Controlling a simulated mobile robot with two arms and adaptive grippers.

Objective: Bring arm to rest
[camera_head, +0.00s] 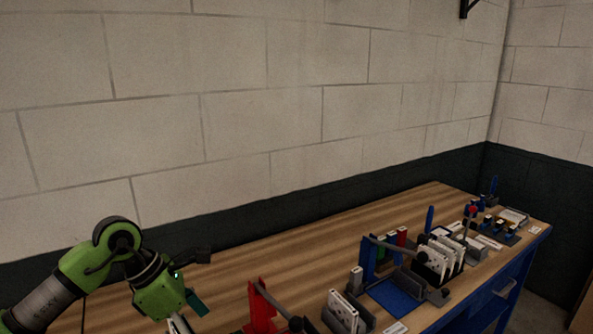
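My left arm comes in from the left, green with dark joints, bent at a joint above the bench. Its wrist points down toward the lower edge of the view. A small part of my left gripper (179,324) shows there, and the rest is cut off by the frame, so I cannot tell if it is open or shut. A teal piece (197,303) shows beside the wrist; I cannot tell whether it is held. My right arm and gripper are not in view.
The wooden workbench (300,240) runs along a block wall. A red bracket (262,307), a holder with a white boxed item (342,311), a blue fixture (397,300) and a rack of white panels (440,256) stand along its front. The bench's back strip is mostly clear.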

